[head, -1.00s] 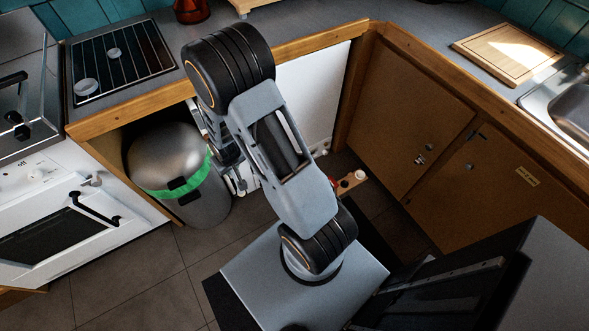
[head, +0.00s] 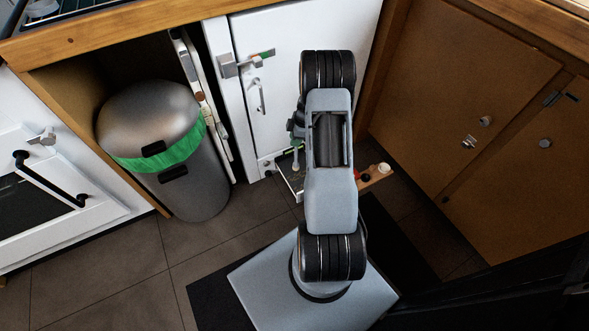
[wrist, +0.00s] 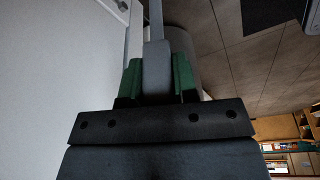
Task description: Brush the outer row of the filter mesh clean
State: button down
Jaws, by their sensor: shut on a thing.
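In the head view my gripper (head: 297,143) is partly hidden behind my own arm, low in front of a white cabinet door. In the wrist view my gripper (wrist: 157,82), with green fingertips, is shut on a grey handle (wrist: 156,66) with a thin grey shaft running upward out of view. I take this to be the brush; its bristles are not visible. Below the gripper in the head view a shallow tray or open compartment (head: 283,178) sits at the floor, partly hidden by my arm. I cannot make out the filter mesh or its outer row.
A metal bin (head: 190,185) with a green band stands at left under the counter. A small wooden holder (head: 374,178) with red, black and white ends lies right of my arm. Brown cabinet doors (head: 465,100) close off the right. Floor is clear at the lower left.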

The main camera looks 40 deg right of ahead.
notch_tip(320, 180, down, 13)
jog(key=n+g+b, duration=0.1)
jog(key=n+b, duration=0.3)
jog(key=b, duration=0.1)
jog(key=shift+a+n+b, duration=0.15)
jog(key=shift+n+b, duration=0.15)
